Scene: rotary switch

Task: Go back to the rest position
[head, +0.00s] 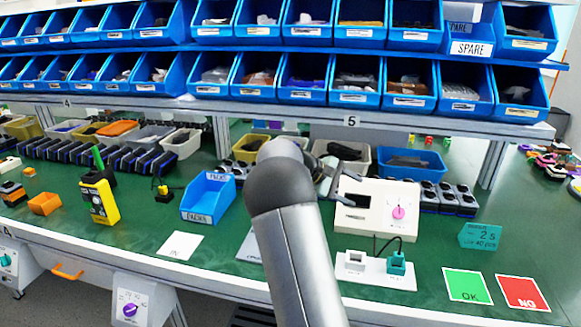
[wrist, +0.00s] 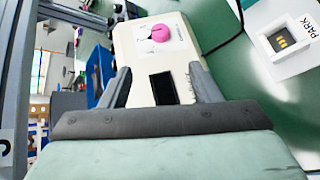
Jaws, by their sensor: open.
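A white device box (head: 372,222) stands on the green bench, right of my arm. Its round pink rotary knob (head: 398,212) is on the right of its face, and a dark window is on the left. In the wrist view the knob (wrist: 160,33) is beyond the fingertips, and the box (wrist: 135,50) lies between and beyond the fingers. My gripper (wrist: 163,82) is open, with its two fingers apart and nothing between them. In the head view my gripper (head: 337,188) is at the box's left edge, partly hidden by my arm. I cannot tell if it touches the box.
Blue bins (head: 355,75) fill the shelves above the bench. A white stand with a teal plug (head: 396,263) is in front of the box. A blue tray (head: 208,196) and a yellow meter (head: 100,200) stand left. Green (head: 466,285) and red (head: 523,293) cards lie at right.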

